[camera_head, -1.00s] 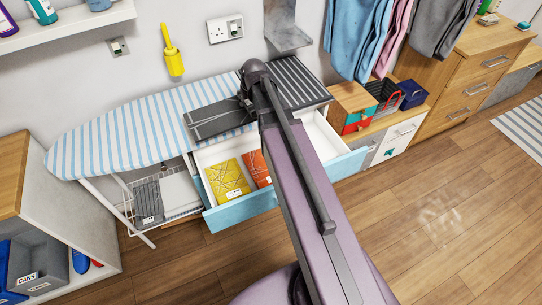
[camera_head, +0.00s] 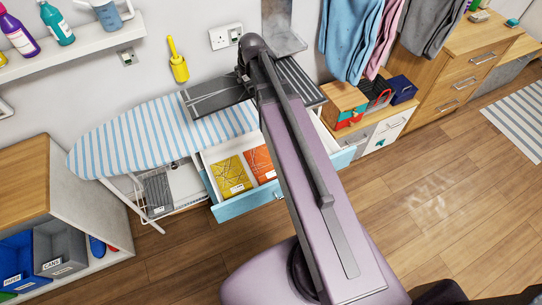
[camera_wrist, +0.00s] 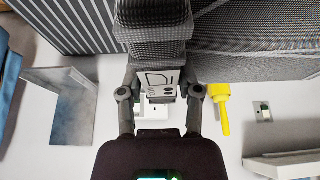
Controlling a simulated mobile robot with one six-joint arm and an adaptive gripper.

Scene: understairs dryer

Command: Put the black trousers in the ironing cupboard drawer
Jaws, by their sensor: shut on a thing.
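The garment is at the right end of the ironing board, towards the wall. Below it the drawer with a blue front (camera_head: 247,203) is open. It holds a yellow packet (camera_head: 230,175) and an orange packet (camera_head: 260,163). My arm hides its right part.
A striped ironing board (camera_head: 135,135) stands left of the drawer, with a wire basket and dark item (camera_head: 157,192) below. Trousers (camera_head: 352,40) hang at upper right. A grey bracket (camera_head: 284,38) and a yellow brush (camera_head: 179,65) are on the wall.

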